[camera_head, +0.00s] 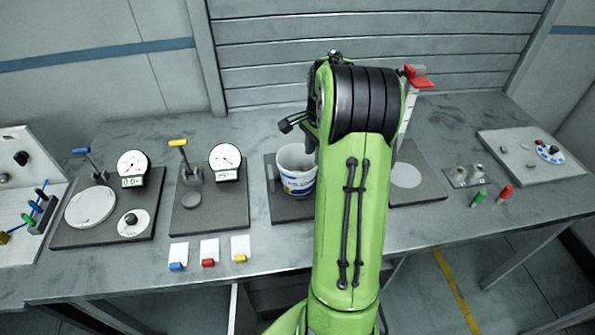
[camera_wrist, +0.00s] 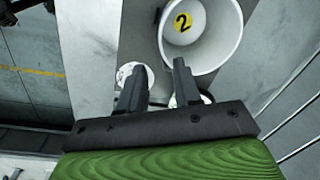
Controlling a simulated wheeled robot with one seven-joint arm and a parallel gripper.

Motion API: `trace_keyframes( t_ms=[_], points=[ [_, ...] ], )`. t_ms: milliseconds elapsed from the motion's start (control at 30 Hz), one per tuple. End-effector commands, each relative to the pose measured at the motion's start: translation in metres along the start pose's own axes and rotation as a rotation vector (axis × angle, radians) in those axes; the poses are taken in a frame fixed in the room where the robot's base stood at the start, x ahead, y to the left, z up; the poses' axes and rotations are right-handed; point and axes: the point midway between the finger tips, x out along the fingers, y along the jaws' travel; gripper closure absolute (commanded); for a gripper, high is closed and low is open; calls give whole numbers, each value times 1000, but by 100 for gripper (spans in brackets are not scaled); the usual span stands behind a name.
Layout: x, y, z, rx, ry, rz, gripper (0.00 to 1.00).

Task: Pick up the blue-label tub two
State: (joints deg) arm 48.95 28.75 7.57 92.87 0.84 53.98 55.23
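A white tub (camera_head: 297,171) with a blue label on its side stands upright on a dark plate left of my arm in the head view. In the wrist view I look into the open tub (camera_wrist: 222,48), which has a yellow disc marked 2 on its inside bottom. My gripper (camera_wrist: 157,72) is open, with a gap between its two dark fingers and nothing held there. The right fingertip appears close to the tub's rim; whether it touches, I cannot tell. In the head view my arm hides the fingers and the tub's right side.
Colored tabs (camera_head: 208,252) lie near the front edge. Right of my arm are a plate with a pale disc (camera_head: 406,175), green and red pegs (camera_head: 480,197) and a grey board (camera_head: 520,160).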

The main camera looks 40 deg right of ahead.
Motion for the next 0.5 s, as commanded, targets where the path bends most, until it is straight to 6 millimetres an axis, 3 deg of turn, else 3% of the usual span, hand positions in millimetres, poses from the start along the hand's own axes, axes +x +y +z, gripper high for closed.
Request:
trace_keyframes(
  t_ms=[33, 200, 500],
  points=[
    [17, 1, 1, -1, -4, 6, 67],
    [57, 1, 1, -3, -3, 3, 67],
    [101, 0, 2, -5, -3, 4, 67]
  ],
)
